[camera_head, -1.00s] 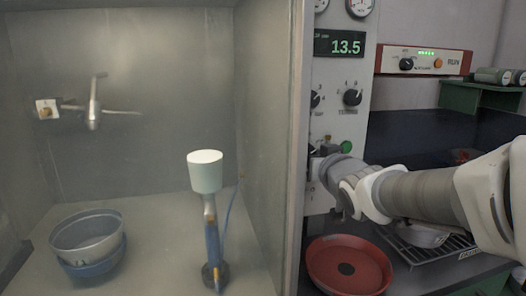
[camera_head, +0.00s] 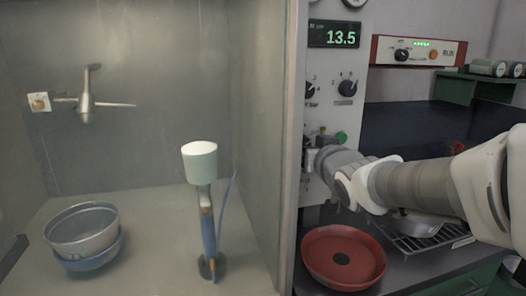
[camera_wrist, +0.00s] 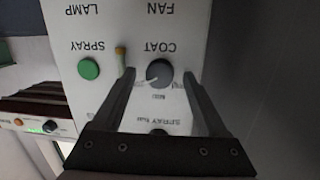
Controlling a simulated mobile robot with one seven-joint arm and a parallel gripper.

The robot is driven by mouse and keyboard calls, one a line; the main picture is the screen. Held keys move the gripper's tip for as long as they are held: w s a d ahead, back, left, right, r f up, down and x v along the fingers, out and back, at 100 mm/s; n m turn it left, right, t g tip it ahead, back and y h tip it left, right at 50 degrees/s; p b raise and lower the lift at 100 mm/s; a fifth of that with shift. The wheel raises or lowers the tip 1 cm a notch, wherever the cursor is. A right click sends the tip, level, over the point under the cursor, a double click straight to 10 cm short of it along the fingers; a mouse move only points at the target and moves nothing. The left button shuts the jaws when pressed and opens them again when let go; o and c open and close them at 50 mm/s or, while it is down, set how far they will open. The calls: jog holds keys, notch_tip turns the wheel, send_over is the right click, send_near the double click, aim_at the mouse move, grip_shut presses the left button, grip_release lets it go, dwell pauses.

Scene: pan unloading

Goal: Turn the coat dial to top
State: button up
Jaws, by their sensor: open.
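In the head view my gripper (camera_head: 312,161) is at the white panel's lower part, and my wrist hides the dial there.
A green spray button (camera_wrist: 89,69) and a small toggle (camera_wrist: 121,56) sit beside the dial. Two black knobs (camera_head: 348,89) and a 13.5 display (camera_head: 334,35) are above. A red pan (camera_head: 318,272) lies below my arm. The booth's edge (camera_head: 295,130) stands close left.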

jog(key=s+d+r+p, duration=0.1)
jog(key=s+d+r, duration=0.1)
jog(key=s, duration=1.5)
jog(key=shift+r, duration=0.15)
jog(key=shift+r+p, duration=0.1)
jog(key=shift+p, duration=0.35)
